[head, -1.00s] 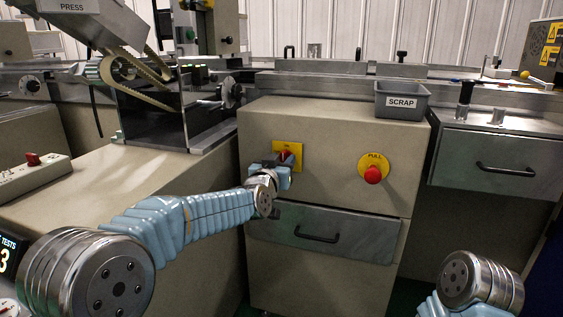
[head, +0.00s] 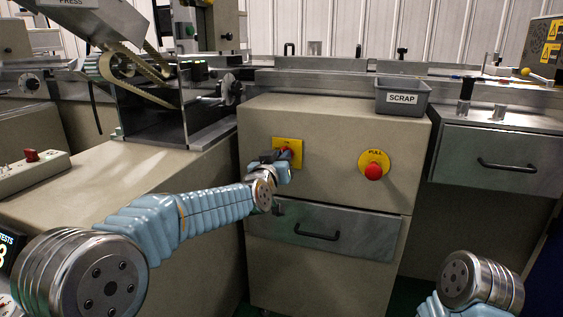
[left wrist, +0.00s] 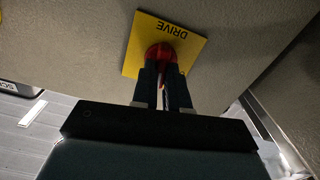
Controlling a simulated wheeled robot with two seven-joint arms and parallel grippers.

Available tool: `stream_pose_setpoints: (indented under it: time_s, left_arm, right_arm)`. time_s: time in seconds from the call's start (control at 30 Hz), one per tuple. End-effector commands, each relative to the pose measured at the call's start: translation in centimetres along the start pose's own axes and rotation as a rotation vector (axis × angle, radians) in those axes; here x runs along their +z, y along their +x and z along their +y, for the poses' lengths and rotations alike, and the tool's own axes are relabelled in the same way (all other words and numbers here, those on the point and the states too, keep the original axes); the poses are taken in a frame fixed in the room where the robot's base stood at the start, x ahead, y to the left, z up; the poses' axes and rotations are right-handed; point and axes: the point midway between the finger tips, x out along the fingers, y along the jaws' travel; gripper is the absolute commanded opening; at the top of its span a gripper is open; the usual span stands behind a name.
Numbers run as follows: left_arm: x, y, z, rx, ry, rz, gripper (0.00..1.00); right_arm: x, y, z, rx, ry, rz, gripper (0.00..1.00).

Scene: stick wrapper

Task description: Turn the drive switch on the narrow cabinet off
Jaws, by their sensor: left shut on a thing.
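The narrow cabinet (head: 335,130) stands in the middle of the head view. Its drive switch is a red knob (left wrist: 160,52) on a yellow plate (head: 288,146); the plate reads DRIVE in the left wrist view (left wrist: 174,28). My left gripper (head: 284,158) is at the plate, and in the left wrist view its two fingers (left wrist: 161,80) are shut on the red knob. The gripper hides part of the knob, so its setting cannot be read. My right gripper is not in view; only part of my right arm shows at the lower right.
A red push knob on a yellow PULL plate (head: 373,165) is to the right on the same cabinet. A drawer with a black handle (head: 317,235) is below. A grey SCRAP bin (head: 402,98) stands on top. A belt-driven machine (head: 150,100) is at the left.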

Motion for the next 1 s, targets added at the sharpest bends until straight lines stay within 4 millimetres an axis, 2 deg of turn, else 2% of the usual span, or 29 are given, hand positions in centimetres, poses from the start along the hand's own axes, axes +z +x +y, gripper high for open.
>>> stream_pose_setpoints:
  time_s: [0.3, 1.0]
  left_arm:
    - [0.3, 0.0, -0.3, -0.001, -0.279, 0.002, 0.0]
    - [0.4, 0.0, -0.6, -0.001, -0.945, 0.001, 0.0]
  right_arm:
    - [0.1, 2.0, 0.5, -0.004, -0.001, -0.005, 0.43]
    - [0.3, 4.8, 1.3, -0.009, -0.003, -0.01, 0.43]
